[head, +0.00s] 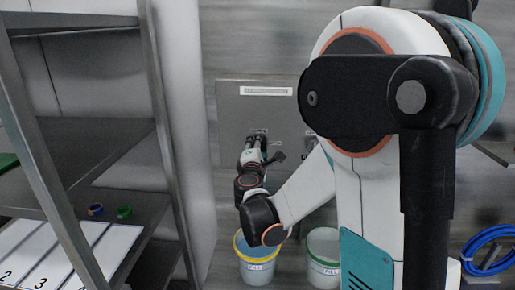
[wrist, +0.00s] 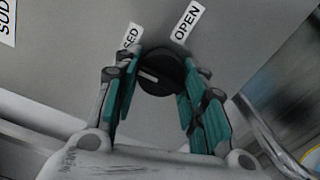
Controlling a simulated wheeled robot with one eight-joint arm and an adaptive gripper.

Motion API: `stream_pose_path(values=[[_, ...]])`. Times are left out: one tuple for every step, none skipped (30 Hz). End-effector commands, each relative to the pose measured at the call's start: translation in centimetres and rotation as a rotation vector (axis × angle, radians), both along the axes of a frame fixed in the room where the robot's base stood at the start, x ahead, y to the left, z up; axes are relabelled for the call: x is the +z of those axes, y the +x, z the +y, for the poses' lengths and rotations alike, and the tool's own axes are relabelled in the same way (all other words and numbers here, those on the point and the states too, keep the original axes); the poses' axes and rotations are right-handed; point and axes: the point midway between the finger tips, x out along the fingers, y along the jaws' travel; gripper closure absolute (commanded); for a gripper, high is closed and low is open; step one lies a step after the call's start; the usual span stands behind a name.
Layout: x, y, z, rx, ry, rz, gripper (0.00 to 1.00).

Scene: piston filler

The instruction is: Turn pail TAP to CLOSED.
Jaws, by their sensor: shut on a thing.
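The tap's round black knob (wrist: 161,70) sits on a grey panel in the wrist view. A white mark on the knob points left, a little upward. An OPEN label (wrist: 187,21) is above right of it, and a label ending in SED (wrist: 130,37) is above left, partly hidden. My gripper (wrist: 158,84) has its teal-padded fingers on either side of the knob, shut on it. In the head view my gripper (head: 257,141) is at the panel (head: 236,105), and the knob itself is hidden there.
A yellow-rimmed pail (head: 258,270) and a white pail (head: 323,270) stand below the panel. A grey metal shelf (head: 90,145) is on the left, holding small blue and green rings. A blue coiled hose (head: 487,250) lies at the right.

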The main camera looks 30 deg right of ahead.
Motion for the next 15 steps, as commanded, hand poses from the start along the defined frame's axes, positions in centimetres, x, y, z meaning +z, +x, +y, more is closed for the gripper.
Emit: stream_pose_path(values=[[-0.05,-0.02,0.05,0.001,-0.001,0.001,0.85],[-0.05,-0.02,0.05,0.001,-0.001,0.001,0.85],[-0.05,-0.03,0.05,0.001,-0.001,0.001,0.85],[-0.05,-0.03,0.05,0.001,-0.001,0.001,0.85],[-0.05,-0.03,0.05,0.001,-0.001,0.001,0.85],[-0.05,-0.03,0.05,0.001,-0.001,0.001,0.86],[-0.06,-0.03,0.05,0.001,-0.001,0.001,0.86],[-0.06,-0.03,0.05,0.001,-0.001,0.001,0.86],[-0.06,-0.03,0.05,0.001,-0.001,0.001,0.86],[-0.06,-0.03,0.05,0.001,-0.001,0.001,0.55],[-0.06,-0.03,0.05,0.001,-0.001,0.001,0.48],[-0.05,-0.03,0.05,0.001,-0.001,0.001,0.41],[-0.05,-0.02,0.04,0.001,-0.001,0.001,0.41],[-0.05,-0.02,0.04,0.001,-0.001,0.001,0.41],[-0.04,-0.02,0.04,0.001,-0.001,0.001,0.41]])
